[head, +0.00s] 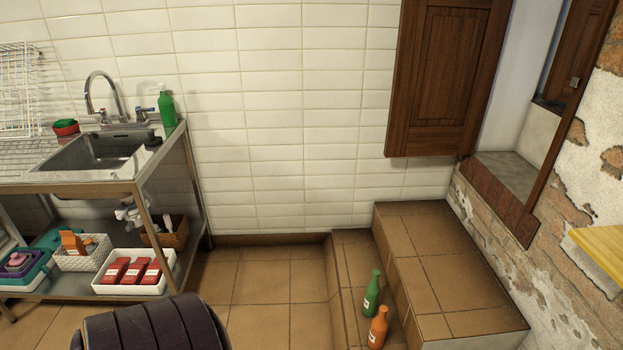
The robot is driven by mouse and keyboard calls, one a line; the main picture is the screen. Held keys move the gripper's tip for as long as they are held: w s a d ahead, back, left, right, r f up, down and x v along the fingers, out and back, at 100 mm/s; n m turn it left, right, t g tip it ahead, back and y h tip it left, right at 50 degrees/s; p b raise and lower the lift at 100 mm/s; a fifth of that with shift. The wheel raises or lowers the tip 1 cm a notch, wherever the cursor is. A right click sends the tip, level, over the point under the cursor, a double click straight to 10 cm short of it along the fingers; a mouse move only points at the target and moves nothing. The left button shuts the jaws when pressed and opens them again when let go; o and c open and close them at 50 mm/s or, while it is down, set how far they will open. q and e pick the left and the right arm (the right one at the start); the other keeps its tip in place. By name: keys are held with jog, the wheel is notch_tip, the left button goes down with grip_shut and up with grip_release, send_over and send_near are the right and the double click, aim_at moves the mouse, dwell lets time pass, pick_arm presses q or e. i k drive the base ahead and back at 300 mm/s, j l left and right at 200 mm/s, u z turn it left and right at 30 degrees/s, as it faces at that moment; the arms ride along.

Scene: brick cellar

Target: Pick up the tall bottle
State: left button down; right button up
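Two slim bottles stand upright on the low tiled step at the bottom centre right of the head view. The green bottle (371,294) has a pale label and a narrow neck. The orange bottle (378,329) stands just in front of it and also has a pale label. They look close in height, and I cannot tell which is taller. A shorter, wider green pump bottle (167,107) stands on the back right corner of the sink counter. Neither of my grippers shows in this view.
The lower step (350,257) adjoins a higher tiled step (431,249) on the right. A sink table (166,148) with bins on its lower shelf stands left. A dark ribbed rounded form (150,325) I cannot identify fills the lower left. Floor (270,285) between is clear.

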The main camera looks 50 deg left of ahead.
aim_at(372, 295)
jog(key=u, duration=1.2)
jog(key=i+j+z, duration=0.35)
jog(key=i+z, duration=0.2)
